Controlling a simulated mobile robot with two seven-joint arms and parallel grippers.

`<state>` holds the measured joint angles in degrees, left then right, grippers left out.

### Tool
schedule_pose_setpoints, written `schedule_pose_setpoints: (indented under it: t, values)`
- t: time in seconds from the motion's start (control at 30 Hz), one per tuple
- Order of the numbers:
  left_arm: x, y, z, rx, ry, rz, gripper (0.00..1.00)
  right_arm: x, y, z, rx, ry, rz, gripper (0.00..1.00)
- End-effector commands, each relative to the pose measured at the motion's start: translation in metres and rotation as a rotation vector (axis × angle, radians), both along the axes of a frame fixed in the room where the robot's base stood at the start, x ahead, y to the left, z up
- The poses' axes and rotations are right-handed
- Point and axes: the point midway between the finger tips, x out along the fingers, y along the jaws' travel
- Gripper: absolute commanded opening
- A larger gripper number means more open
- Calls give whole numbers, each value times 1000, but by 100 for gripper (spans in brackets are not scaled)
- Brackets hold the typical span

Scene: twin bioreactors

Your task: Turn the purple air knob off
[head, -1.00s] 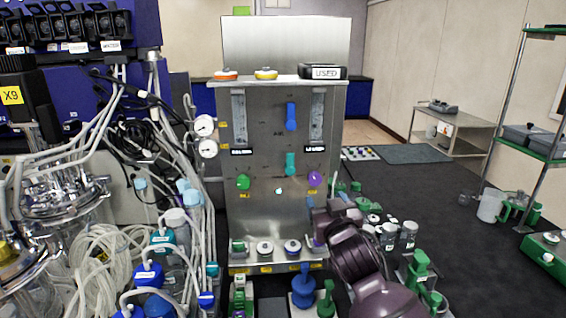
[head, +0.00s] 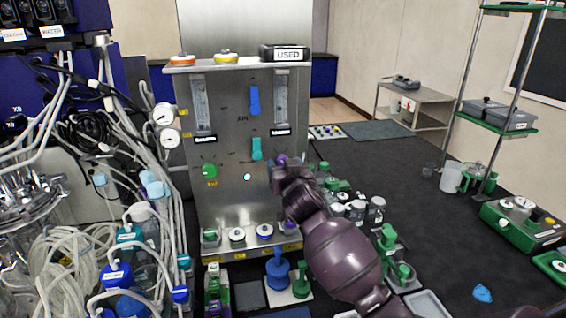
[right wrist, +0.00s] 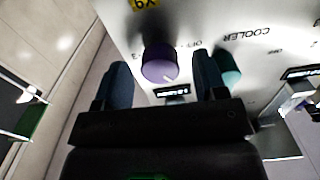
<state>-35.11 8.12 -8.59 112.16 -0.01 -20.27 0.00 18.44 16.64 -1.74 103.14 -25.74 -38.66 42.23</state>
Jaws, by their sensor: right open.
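The purple knob (right wrist: 159,63) is on the steel panel (head: 222,160). In the head view only a bit of the purple knob (head: 281,158) shows above my right gripper, which hides the rest. In the right wrist view it lies ahead of and between the two fingers of my right gripper (right wrist: 162,80), which are open. A light pointer mark shows on its face. No contact with the fingers can be made out. In the head view my right gripper (head: 283,172) is at the panel's lower right. My left gripper is not in view.
Near the purple knob are a teal knob (head: 256,149), a blue knob (head: 254,100) and a green knob (head: 209,171). A small ledge (head: 252,247) with caps juts out below. Tubing and bottles (head: 130,240) crowd the left.

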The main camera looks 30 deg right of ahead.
Motion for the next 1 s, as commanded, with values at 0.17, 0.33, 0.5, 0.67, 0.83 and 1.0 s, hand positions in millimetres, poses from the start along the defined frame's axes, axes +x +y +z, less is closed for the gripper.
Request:
schedule_pose_setpoints:
  t: [0.17, 0.33, 0.5, 0.67, 0.83, 1.0]
  values:
    - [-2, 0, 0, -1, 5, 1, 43, 12, -3, 0, 0, 1, 0, 65]
    - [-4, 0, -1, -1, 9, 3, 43, 14, -4, 0, 0, 0, 0, 65]
    - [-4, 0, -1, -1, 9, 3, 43, 14, -4, 0, 0, 0, 0, 65]
    - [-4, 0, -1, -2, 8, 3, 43, 14, -4, 0, 0, 0, 0, 42]
    - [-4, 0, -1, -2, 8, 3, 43, 14, -4, 0, 0, 0, 0, 16]
    - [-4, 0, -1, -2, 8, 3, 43, 14, -4, 0, -8, 2, 0, 16]
